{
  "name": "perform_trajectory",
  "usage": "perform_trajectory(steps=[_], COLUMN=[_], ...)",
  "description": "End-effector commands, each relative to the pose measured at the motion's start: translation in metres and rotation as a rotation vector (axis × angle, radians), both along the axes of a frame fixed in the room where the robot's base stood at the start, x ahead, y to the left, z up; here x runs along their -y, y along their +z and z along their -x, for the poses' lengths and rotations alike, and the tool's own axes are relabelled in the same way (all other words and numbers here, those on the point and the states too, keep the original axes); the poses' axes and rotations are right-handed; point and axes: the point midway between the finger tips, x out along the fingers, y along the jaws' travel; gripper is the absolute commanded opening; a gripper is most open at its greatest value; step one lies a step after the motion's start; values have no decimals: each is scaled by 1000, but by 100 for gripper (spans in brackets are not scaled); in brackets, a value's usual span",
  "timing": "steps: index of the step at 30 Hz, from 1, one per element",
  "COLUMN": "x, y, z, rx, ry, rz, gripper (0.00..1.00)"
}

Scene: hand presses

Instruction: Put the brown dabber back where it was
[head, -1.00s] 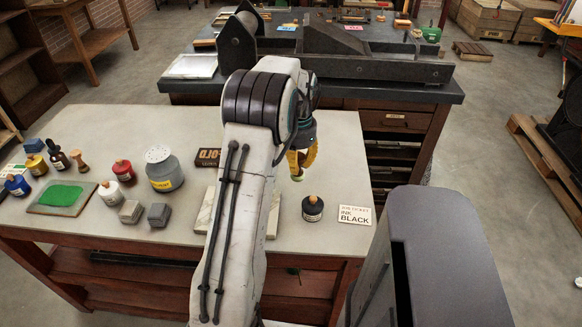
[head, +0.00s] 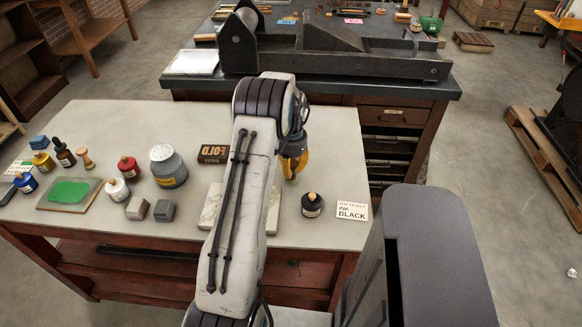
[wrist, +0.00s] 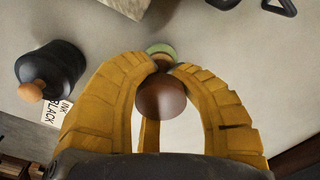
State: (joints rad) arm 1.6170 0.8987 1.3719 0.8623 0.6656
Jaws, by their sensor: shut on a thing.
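The brown dabber shows in the wrist view as a round dark-brown knob (wrist: 160,98) with a greenish end beyond the fingertips. My gripper (wrist: 165,68) is shut on it, its yellow fingers closed around it from both sides. In the head view my gripper (head: 292,163) hangs above the right part of the pale table (head: 110,118), left of and behind the black ink bottle (head: 312,205). Most of the dabber is hidden there by the fingers; only a little greenish tip shows below them. Whether it touches the table is unclear.
An "INK BLACK" card (head: 352,210) lies right of the bottle. A marble slab (head: 212,207) is partly behind my arm. Left stand a grey shaker (head: 167,167), small bottles, a pale wooden dabber-like piece (head: 85,158) and a green-inked slab (head: 68,193). Bare tabletop shows at back left.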

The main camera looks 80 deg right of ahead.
Motion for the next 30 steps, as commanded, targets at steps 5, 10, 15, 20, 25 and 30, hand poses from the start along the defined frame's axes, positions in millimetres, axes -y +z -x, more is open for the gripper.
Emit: perform_trajectory(steps=[5,10,15,20,25,30], x=[0,0,0,0,0,0], y=[0,-2,-4,-4,-4,-3], z=[0,0,0,0,0,0], rx=[-1,-1,0,0,0,0], ry=[0,0,0,0,0,0], rz=[1,1,0,0,0,0], gripper=[0,0,25,40,50,50])
